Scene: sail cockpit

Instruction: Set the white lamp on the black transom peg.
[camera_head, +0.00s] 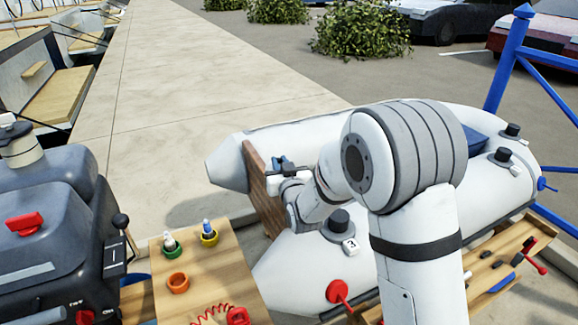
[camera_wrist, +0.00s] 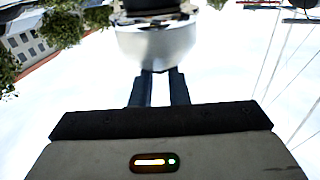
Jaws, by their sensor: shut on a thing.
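My gripper (camera_head: 280,163) is at the wooden transom (camera_head: 262,190) of the grey inflatable boat. In the wrist view its two dark fingers (camera_wrist: 158,76) are shut on the white lamp (camera_wrist: 156,45), a rounded, shiny white body with a dark part at the picture's top edge. In the head view I cannot clearly make out the lamp beside the fingers. I cannot pick out the black transom peg for certain; my gripper and arm cover part of the transom. Whether the lamp touches the peg cannot be told.
A wooden board (camera_head: 215,265) holds a green ring (camera_head: 170,245), a yellow ring (camera_head: 209,239) and an empty orange ring (camera_head: 178,283). A black knob (camera_head: 338,220) stands on the near tube. The pavement (camera_head: 190,110) behind is clear.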

